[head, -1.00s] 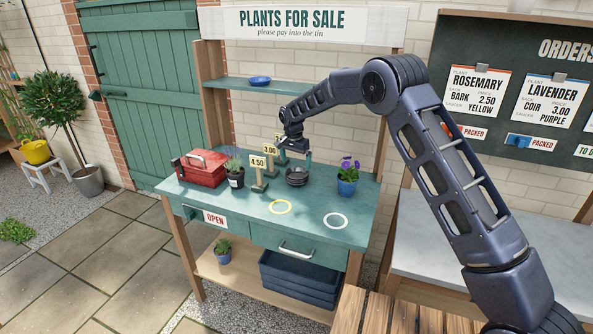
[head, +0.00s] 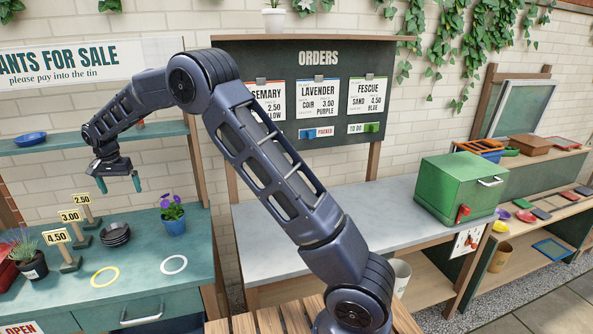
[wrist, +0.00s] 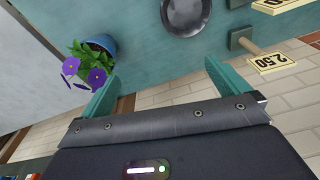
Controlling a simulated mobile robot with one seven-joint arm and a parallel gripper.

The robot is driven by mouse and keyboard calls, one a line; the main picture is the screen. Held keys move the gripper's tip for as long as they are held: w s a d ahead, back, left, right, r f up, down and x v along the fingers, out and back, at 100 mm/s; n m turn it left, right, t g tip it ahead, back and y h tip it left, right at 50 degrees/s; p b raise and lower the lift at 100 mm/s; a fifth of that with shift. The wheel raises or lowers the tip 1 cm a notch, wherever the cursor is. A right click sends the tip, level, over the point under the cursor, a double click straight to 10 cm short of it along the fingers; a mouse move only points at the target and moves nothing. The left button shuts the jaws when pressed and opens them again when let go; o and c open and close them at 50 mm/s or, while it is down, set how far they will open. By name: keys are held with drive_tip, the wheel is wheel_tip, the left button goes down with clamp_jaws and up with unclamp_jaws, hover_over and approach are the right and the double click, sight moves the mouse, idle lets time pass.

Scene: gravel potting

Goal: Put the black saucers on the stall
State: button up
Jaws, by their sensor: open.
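A small stack of black saucers (head: 115,234) sits on the green top of the stall (head: 150,260), between the price signs and the violet pot. The wrist view shows its dark round top saucer (wrist: 184,14) at the upper edge. My gripper (head: 116,190) is open and empty, raised above the stack. In the wrist view its two green fingers (wrist: 158,86) are spread with nothing between them. A yellow ring (head: 105,276) and a white ring (head: 174,265) are marked on the stall top, both bare.
A purple-flowered blue pot (head: 173,220) stands right of the stack. Price signs (head: 70,217) and a potted plant (head: 30,262) stand left. A blue dish (head: 30,138) is on the upper shelf. Right are a grey bench (head: 330,220), a green box (head: 460,190) and shelves with coloured and dark saucers (head: 541,213).

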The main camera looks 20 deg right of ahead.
drive_tip(key=s+d+r, duration=0.1)
drive_tip(key=d+r, duration=0.4)
drive_tip(key=d, duration=0.5)
drive_tip(key=s+d+r, duration=0.1)
drive_tip(key=d+r, duration=0.5)
drive_tip(key=d, duration=0.3)
drive_tip(key=s+d+r, duration=0.1)
drive_tip(key=d+r, duration=0.4)
drive_tip(key=d, duration=0.5)
drive_tip(key=s+d+r+n+t, duration=0.1)
drive_tip(key=s+d+r, duration=0.1)
drive_tip(key=s+d, duration=0.75)
drive_tip(key=s+d+r+t, duration=0.1)
drive_tip(key=s+d+r, duration=0.1)
drive_tip(key=s+d, duration=0.8)
drive_tip(key=s+d+f+n+t, duration=0.1)
drive_tip(key=s+d+f, duration=0.5)
drive_tip(key=s+d, duration=0.5)
drive_tip(key=shift+s+d, duration=0.3)
drive_tip(key=shift+s, duration=0.35)
